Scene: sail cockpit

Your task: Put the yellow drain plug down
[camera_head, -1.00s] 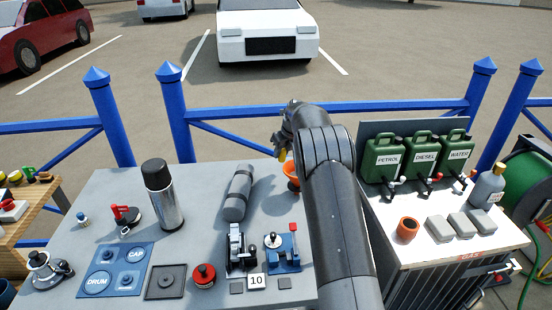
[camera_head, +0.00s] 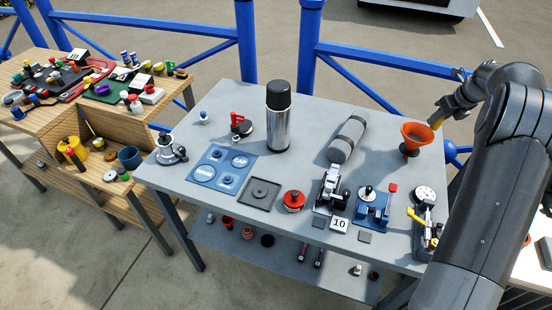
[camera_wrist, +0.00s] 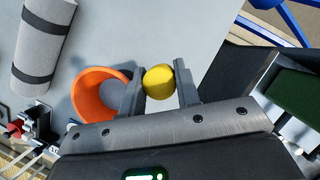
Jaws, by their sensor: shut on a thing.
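The yellow drain plug (camera_wrist: 158,82) is a small rounded yellow piece between my two fingers in the wrist view. My gripper (camera_wrist: 160,88) is shut on it. In the head view my gripper (camera_head: 440,117) is at the right, above the back right part of the grey table (camera_head: 225,120), with the plug showing as a small yellow patch at its tip. The fingers hide the sides of the plug. An orange funnel (camera_head: 416,137) stands just left of the gripper, and it also shows beside the left finger in the wrist view (camera_wrist: 92,92).
A blue panel (camera_head: 222,169), a dark square tray (camera_head: 260,193) and clamp-like fittings are nearer the front. Blue railings (camera_head: 375,106) run behind. A wooden bench (camera_head: 40,72) at the left is crowded.

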